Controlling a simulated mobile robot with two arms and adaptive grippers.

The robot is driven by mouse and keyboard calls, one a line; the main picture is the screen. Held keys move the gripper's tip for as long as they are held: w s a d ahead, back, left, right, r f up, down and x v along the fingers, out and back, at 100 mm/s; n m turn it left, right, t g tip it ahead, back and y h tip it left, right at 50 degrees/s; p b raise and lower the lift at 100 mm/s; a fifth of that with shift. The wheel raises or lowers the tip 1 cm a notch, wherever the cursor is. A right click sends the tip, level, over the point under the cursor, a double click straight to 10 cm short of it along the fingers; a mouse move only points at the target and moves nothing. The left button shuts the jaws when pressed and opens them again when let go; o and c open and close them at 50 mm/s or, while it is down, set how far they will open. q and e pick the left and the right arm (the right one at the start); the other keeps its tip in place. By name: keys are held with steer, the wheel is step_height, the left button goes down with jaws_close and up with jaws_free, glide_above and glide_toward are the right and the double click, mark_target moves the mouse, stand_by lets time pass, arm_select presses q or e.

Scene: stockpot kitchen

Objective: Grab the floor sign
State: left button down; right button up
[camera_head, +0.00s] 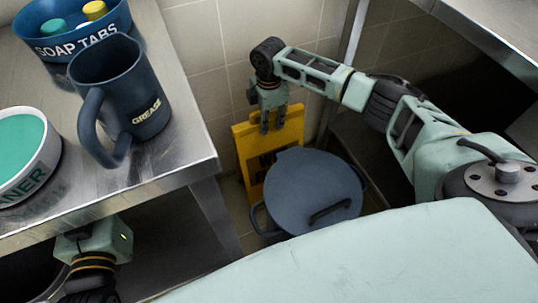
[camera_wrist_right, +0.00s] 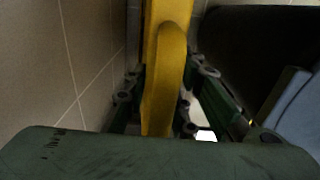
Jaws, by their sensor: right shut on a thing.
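The yellow floor sign (camera_head: 246,152) stands upright in the corner by the tiled wall, behind the stockpot. Its dark lettering is partly hidden by the pot. My right gripper (camera_head: 272,127) reaches down from above and is shut on the sign's top part. In the right wrist view the yellow sign (camera_wrist_right: 168,60) runs between the two fingers of my right gripper (camera_wrist_right: 165,100). My left arm shows at the lower left, under the table edge; its gripper fingers are not visible.
A blue-grey lidded stockpot (camera_head: 310,185) stands on the floor right in front of the sign. A steel table (camera_head: 180,150) at left bears a GREASE jug (camera_head: 125,95), a SOAP TABS tub (camera_head: 70,45) and a white tub of green stuff (camera_head: 50,160). A steel surface (camera_head: 500,25) overhangs at upper right.

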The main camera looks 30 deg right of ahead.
jaws_close()
steer(key=shift+w+r, duration=0.1)
steer(key=shift+r, duration=0.1)
stand_by(0.4)
